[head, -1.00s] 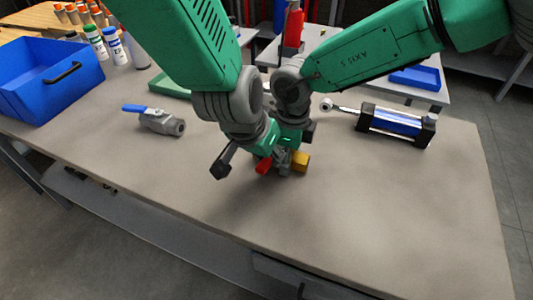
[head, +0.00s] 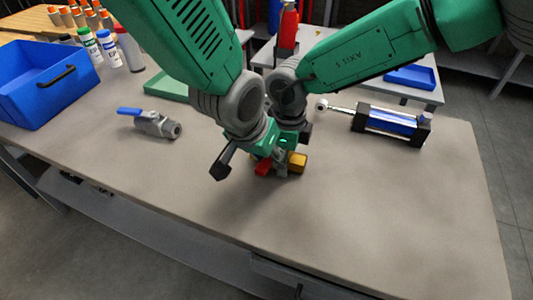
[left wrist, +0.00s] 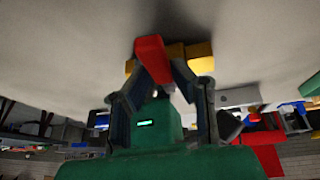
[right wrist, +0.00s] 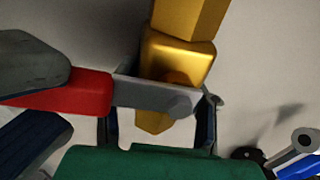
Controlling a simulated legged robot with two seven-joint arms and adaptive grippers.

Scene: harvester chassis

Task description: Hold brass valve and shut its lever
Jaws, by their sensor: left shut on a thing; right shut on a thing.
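The brass valve (head: 297,161) is on the bench top under both wrists, its yellow body partly hidden by the grippers. Its red lever (head: 263,168) points to the left of the body. My right gripper (head: 284,160) is shut on the valve body; in the right wrist view the brass body (right wrist: 178,58) lies between its fingers, with a grey lever plate (right wrist: 150,95) across it. My left gripper (head: 255,164) is shut on the lever; in the left wrist view its fingers flank the red lever (left wrist: 152,58).
A grey valve with a blue lever (head: 156,123) lies to the left. A blue bin (head: 40,85) and bottles (head: 108,48) stand at the back left. A blue-and-black cylinder (head: 390,124) lies to the right. The front of the bench is clear.

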